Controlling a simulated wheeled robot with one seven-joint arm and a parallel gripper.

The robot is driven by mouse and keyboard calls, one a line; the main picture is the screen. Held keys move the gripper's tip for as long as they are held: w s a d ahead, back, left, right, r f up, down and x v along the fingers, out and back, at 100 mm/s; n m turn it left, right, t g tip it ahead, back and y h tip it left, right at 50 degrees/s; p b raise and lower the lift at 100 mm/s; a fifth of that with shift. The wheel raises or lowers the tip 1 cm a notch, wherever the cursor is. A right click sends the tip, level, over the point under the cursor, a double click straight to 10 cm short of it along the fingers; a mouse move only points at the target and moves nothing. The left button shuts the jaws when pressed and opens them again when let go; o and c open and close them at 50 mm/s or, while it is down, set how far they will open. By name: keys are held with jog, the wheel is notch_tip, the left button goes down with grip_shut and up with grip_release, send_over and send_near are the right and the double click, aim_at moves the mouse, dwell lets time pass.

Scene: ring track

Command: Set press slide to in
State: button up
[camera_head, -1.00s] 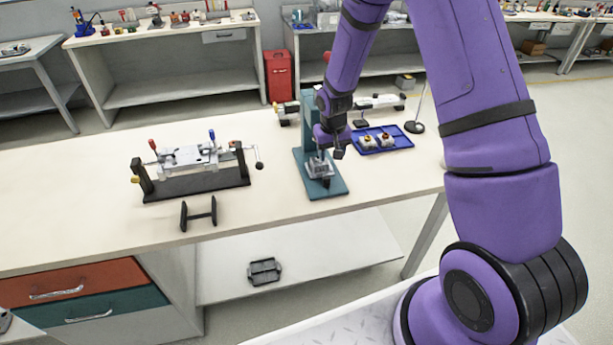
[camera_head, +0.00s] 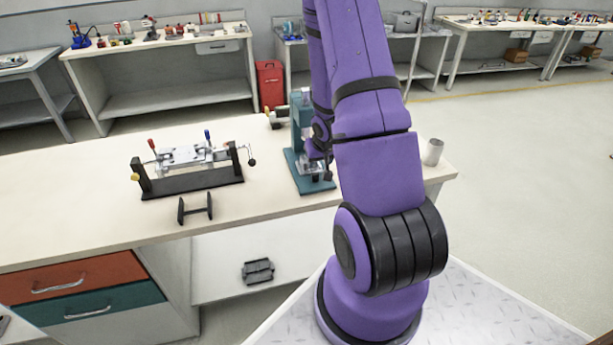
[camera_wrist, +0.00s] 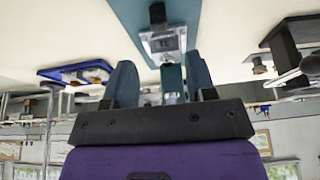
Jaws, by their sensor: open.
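The teal press (camera_head: 299,118) stands on the workbench, partly hidden behind my arm in the head view. Its teal base (camera_head: 292,172) carries a small grey metal block at the front. In the wrist view the press base (camera_wrist: 180,12) is at the top, with the metal block (camera_wrist: 163,42) below it. My gripper (camera_wrist: 162,75) is open, its two dark fingers apart on either side of the press's narrow teal part (camera_wrist: 172,78). I cannot tell whether the fingers touch it. In the head view my gripper is at the press, mostly hidden by my arm.
A clamp fixture (camera_head: 190,170) with red and blue knobs stands left of the press, with a black stand (camera_head: 195,208) before it. A white cup (camera_head: 433,151) stands at the bench's right end. A blue tray (camera_wrist: 75,73) shows in the wrist view.

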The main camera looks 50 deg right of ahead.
aim_at(315, 173)
jog(key=x, duration=1)
jog(key=shift+s, duration=0.1)
grip_shut()
jog(key=shift+w+d+r, duration=0.1)
jog(key=shift+w+d, duration=0.3)
jog(key=shift+w, duration=0.25)
jog(key=shift+w+d, duration=0.35)
jog(key=shift+w, duration=0.25)
jog(key=shift+w+d+r, duration=0.1)
jog(key=shift+w+d, duration=0.3)
jog(key=shift+w, duration=0.25)
